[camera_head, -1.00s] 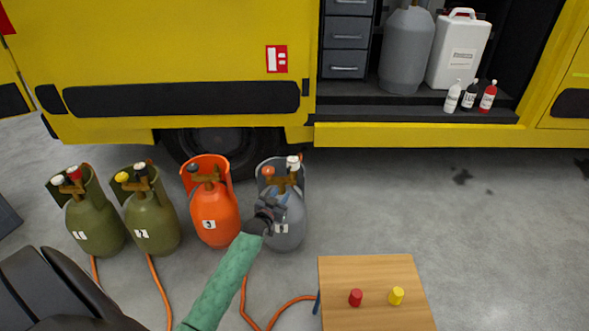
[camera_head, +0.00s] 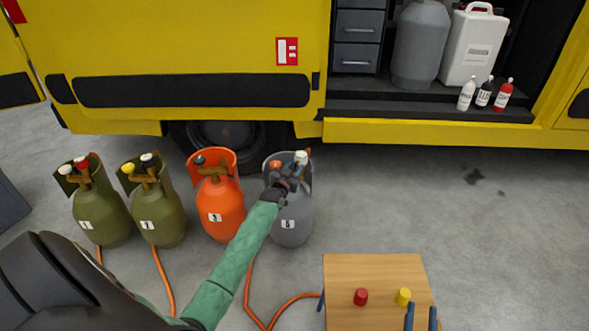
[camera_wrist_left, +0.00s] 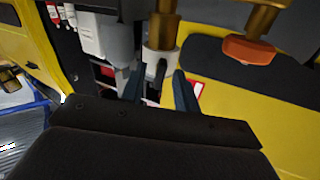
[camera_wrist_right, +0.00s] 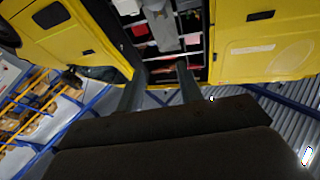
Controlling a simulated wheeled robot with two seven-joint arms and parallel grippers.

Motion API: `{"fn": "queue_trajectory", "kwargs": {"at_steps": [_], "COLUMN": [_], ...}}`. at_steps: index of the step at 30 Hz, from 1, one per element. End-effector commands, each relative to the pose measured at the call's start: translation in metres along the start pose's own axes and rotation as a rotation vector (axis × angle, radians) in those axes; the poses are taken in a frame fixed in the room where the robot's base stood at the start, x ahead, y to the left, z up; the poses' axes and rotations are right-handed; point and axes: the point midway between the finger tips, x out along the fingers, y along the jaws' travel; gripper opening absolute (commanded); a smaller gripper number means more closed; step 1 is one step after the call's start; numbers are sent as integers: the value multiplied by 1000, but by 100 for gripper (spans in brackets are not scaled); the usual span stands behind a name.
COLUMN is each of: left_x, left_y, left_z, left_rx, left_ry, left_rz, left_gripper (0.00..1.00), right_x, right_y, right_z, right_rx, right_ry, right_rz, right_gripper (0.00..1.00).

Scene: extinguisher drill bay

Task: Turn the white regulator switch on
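A grey gas cylinder (camera_head: 291,222) stands at the right end of the row in the head view. A white regulator switch (camera_head: 301,157) and an orange-red knob (camera_head: 275,164) sit on its brass fitting. My left gripper (camera_head: 290,181) is just in front of this fitting. In the left wrist view the white switch (camera_wrist_left: 154,58) hangs from brass between and beyond the two open fingertips (camera_wrist_left: 158,84); contact cannot be told. My right gripper (camera_head: 421,315) is open and empty above the wooden table; its parted fingers also show in the right wrist view (camera_wrist_right: 160,85).
An orange cylinder (camera_head: 220,212) and two green cylinders (camera_head: 102,215) stand left of the grey one, with orange hoses on the floor. A wooden table (camera_head: 372,270) holds a red knob (camera_head: 361,297) and a yellow knob (camera_head: 403,297). A yellow truck (camera_head: 200,60) is behind.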

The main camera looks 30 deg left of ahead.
Motion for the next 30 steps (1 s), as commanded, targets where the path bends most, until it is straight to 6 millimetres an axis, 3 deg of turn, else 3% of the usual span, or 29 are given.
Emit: {"fn": "queue_trajectory", "kwargs": {"at_steps": [12, 17, 25, 30], "left_x": [4, 4, 4, 4], "left_y": [0, 0, 0, 0], "left_z": [0, 0, -1, -1], "left_rx": [1, 1, -13, -64], "left_ry": [0, 0, 0, 0], "left_rz": [0, 0, 0, 0], "left_gripper": [31, 0, 0, 0], "right_x": [2, 2, 2, -16], "right_y": [0, 0, 0, 1], "right_z": [-7, -7, -6, 48], "right_rx": [-2, -2, 0, 14], "right_ry": [22, 22, 11, -154], "right_rz": [-1, -1, -1, 8], "right_gripper": [36, 36, 36, 36]}}
